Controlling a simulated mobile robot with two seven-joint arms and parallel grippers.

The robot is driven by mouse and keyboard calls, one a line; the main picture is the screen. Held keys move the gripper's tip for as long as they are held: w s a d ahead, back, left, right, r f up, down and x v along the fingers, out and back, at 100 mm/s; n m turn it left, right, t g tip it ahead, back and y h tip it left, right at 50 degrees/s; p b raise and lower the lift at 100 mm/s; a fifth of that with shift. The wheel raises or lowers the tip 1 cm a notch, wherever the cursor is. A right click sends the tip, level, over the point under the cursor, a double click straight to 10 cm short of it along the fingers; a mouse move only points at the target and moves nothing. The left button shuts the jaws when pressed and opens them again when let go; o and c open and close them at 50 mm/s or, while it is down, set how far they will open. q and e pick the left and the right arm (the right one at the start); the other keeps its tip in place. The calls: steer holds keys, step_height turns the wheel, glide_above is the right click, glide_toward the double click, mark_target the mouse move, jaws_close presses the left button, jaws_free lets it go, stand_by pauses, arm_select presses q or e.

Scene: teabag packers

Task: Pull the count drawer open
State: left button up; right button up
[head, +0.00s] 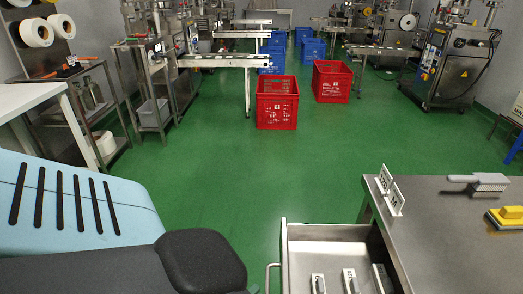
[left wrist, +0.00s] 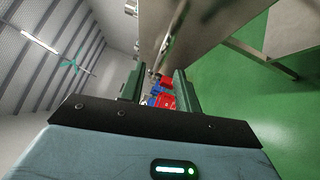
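The count drawer (head: 330,247) stands pulled out from the left side of a steel table (head: 450,250), at the bottom of the head view. A bar handle (head: 268,279) is on its left end, partly cut off by the frame. Several white numbered tags (head: 348,281) stand inside the drawer. My left gripper (left wrist: 158,85) shows in the left wrist view with its two dark green fingers apart and nothing between them. It is outside the head view, where only my left arm shows. My right gripper is in neither view.
On the steel table are white number plates (head: 390,190), a brush (head: 485,181) and a yellow sponge block (head: 507,217). Red crates (head: 277,103) stand farther off on open green floor (head: 255,180). A steel panel (left wrist: 200,30) is close above the fingers in the left wrist view.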

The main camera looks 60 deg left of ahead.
arm_select(q)
steer(key=shift+s+d+f, duration=0.15)
steer(key=shift+s, duration=0.85)
steer(key=shift+s+d+f, duration=0.1)
steer(key=shift+s, duration=0.85)
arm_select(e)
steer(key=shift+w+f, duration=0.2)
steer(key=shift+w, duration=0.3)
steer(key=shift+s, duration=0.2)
